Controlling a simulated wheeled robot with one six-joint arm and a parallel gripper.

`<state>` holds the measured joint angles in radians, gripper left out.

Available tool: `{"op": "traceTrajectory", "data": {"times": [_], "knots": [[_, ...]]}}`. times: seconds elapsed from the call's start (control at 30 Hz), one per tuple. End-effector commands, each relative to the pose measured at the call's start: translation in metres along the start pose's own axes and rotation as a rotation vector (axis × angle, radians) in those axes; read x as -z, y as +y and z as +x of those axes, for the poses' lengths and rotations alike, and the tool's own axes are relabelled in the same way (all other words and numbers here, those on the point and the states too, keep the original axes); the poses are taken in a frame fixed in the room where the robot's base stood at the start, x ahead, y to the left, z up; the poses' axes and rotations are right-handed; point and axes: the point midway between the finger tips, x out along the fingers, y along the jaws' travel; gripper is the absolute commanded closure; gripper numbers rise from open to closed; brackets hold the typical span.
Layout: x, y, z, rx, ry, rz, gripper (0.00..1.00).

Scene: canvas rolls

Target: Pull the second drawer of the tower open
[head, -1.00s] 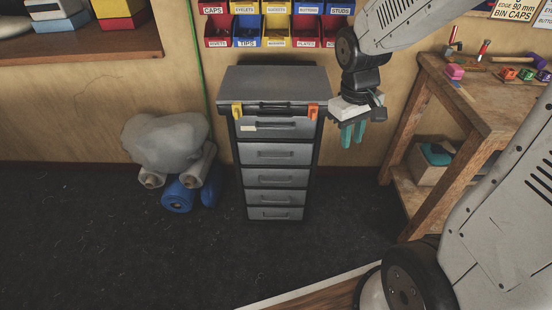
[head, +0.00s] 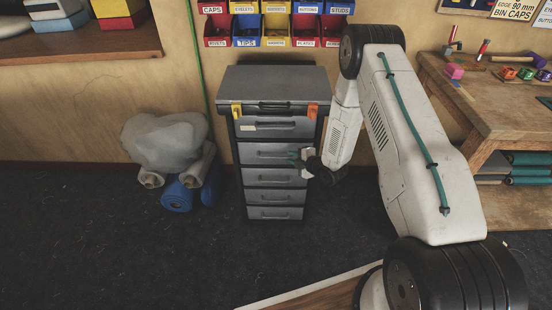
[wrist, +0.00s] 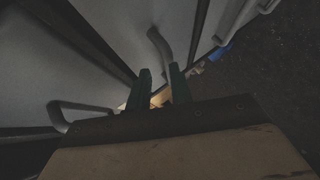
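The tower (head: 240,185) is a grey and black cabinet against the wall, with several drawers stacked one above another. Its second drawer (head: 256,160) from the top has a bar handle (head: 268,153) and looks shut, flush with the others. My gripper (head: 294,157) is at the right part of that drawer's front, its green fingers beside the handle's right end. In the wrist view my two fingers (wrist: 160,71) are apart. A grey bar handle (wrist: 158,42) shows just beyond their tips; whether it lies between them I cannot tell. Another handle (wrist: 75,110) is at the left.
A workbench (head: 505,105) with small tools stands at the right. Coloured bins (head: 277,25) hang above the tower. A grey sack (head: 165,140) and rolls, one blue (head: 177,196), lie on the floor at left. The floor in front of the tower is clear.

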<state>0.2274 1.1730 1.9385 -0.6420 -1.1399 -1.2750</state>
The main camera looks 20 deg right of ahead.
Motion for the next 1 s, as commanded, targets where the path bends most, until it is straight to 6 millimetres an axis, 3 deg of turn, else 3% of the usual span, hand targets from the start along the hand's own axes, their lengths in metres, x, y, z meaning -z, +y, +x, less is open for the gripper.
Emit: {"op": "traceTrajectory", "data": {"times": [0.1,0.3,0.47,0.8,1.0], "knots": [[0.008,-0.017,0.002,-0.106,0.066,-0.073,0.78],[0.017,-0.028,0.0,-0.224,0.121,-0.143,0.78],[0.02,-0.025,0.013,-0.243,0.129,-0.156,0.78],[0.027,-0.013,0.063,-0.242,0.127,-0.153,0.78],[0.029,-0.011,0.074,-0.24,0.126,-0.151,0.78]]}}
